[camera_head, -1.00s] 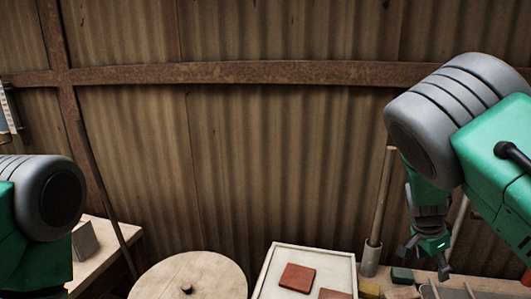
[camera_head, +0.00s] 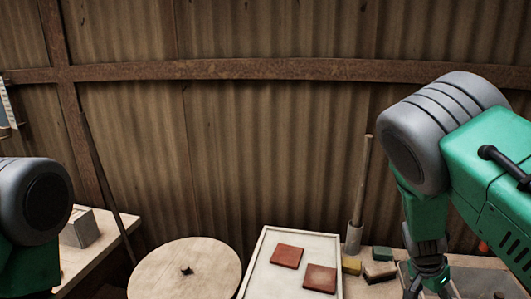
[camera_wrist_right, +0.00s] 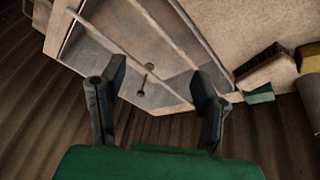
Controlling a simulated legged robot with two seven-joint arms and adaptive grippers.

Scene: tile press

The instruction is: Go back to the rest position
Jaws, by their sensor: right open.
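My right gripper (camera_wrist_right: 158,105) shows in the right wrist view with its two dark fingers apart and nothing between them. Beyond the fingers is a grey metal tray-like fixture (camera_wrist_right: 95,60) with rails and a small knob. In the head view my right arm hangs down at the right, its gripper (camera_head: 425,288) cut by the lower edge. My left arm shows at the left edge, and its gripper is out of view.
A white tray (camera_head: 265,246) holds two red-brown tiles (camera_head: 287,256) (camera_head: 320,278). A round wooden disc (camera_head: 190,262) stands to its left. Small blocks (camera_head: 379,271) and a post in a holder (camera_head: 353,238) stand right of the tray. A grey box (camera_head: 80,230) sits on the left table.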

